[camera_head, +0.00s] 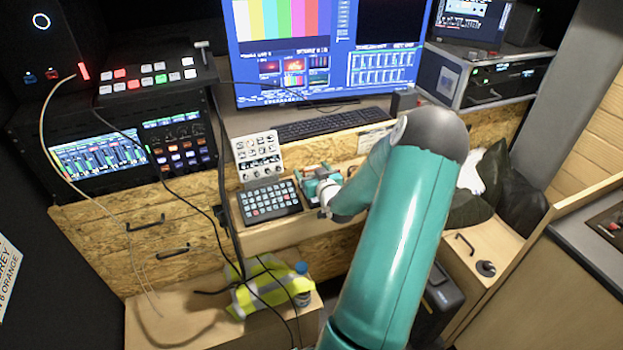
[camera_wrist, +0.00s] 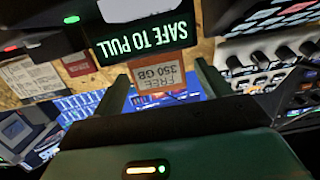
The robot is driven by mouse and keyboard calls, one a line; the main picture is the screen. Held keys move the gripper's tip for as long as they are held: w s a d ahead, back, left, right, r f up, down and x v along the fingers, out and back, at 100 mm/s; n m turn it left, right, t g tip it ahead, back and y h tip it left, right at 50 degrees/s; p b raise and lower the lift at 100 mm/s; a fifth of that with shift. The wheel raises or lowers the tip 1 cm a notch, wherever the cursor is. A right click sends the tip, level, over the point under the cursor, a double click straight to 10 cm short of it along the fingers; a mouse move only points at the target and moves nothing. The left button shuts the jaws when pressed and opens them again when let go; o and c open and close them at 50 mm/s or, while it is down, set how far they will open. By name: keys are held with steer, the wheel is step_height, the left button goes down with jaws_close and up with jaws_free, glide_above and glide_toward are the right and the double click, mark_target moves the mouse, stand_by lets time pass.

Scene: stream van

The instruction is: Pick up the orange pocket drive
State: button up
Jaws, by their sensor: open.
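The orange pocket drive (camera_wrist: 158,84) shows in the wrist view as an orange-edged block with a pale label reading "FREE 350 GB", upside down. My gripper (camera_wrist: 163,72) is open, with one dark green finger on each side of the drive in that view. Whether the fingers touch it cannot be told. In the head view my gripper (camera_head: 320,181) is over the small wooden shelf (camera_head: 300,233) beside the keypad, and I cannot make out the drive there.
A black keypad (camera_head: 268,202) sits left of my gripper. A white knob panel (camera_head: 257,157) stands behind it. A keyboard (camera_head: 332,123) and large monitor (camera_head: 325,50) are further back. Black cables (camera_head: 222,180) hang on the left. A yellow vest (camera_head: 262,290) lies below.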

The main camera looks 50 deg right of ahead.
steer(key=shift+w+d, duration=0.15)
steer(key=shift+w, duration=0.1)
steer(key=c, duration=1.1)
